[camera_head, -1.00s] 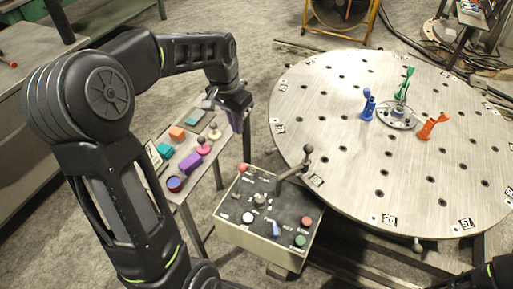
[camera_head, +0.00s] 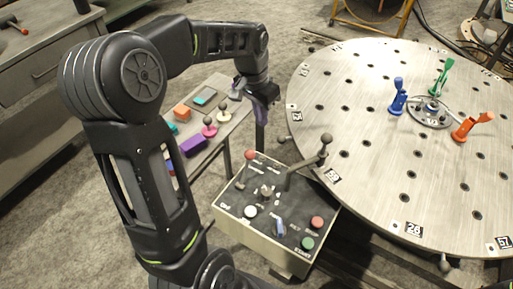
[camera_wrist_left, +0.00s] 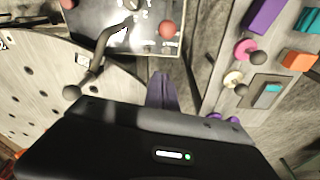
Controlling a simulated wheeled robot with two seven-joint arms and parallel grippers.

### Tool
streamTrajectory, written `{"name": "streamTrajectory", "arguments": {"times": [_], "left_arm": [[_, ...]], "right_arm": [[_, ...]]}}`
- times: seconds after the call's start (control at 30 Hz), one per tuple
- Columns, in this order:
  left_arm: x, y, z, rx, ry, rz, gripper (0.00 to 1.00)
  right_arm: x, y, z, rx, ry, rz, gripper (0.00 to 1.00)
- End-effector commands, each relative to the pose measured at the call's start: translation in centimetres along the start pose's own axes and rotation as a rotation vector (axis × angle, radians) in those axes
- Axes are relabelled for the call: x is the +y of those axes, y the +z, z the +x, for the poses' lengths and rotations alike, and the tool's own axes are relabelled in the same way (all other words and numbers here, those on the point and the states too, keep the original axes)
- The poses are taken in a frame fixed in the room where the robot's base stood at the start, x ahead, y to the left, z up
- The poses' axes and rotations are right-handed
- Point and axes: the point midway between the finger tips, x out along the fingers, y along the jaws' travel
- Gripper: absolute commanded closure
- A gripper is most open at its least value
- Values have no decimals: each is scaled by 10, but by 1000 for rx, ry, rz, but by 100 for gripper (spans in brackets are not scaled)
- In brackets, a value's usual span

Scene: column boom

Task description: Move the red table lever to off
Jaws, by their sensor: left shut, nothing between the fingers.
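An orange-red lever (camera_head: 466,130) stands on the round metal table (camera_head: 375,140), to the right of its hub. It is the only reddish lever on that table; whether it is on or off cannot be told. A blue lever (camera_head: 398,98) and a green lever (camera_head: 439,78) stand around the same hub (camera_head: 430,113). My left gripper (camera_head: 261,120) points down in the gap between the side bench and the round table, well left of the orange-red lever. Its purplish fingers (camera_wrist_left: 162,88) are together and empty. My right gripper is out of view.
A control box (camera_head: 240,228) with buttons and a long grey-knobbed lever (camera_head: 304,164) stands before the round table, near my left gripper. The side bench (camera_head: 238,112) holds colored blocks and small knobs. The round table's near surface is clear.

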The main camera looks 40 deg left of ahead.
Motion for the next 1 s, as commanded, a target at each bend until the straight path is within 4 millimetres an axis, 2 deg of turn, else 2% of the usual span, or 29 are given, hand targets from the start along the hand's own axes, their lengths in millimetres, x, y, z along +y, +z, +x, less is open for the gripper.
{"name": "streamTrajectory", "arguments": {"times": [0.27, 0.47, 0.67, 0.97, 1.0], "left_arm": [[0, 0, 0, 0, 0, 0, 100], [0, 0, 11, -2, 0, 0, 100], [0, 1, 41, -5, 2, 0, 100], [1, 1, 101, -4, 2, 0, 100], [0, 7, 95, -1, 0, -3, 100]], "right_arm": [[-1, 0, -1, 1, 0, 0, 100], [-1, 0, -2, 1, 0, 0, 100], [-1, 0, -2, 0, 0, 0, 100], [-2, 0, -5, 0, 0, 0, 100], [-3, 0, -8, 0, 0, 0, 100]]}}
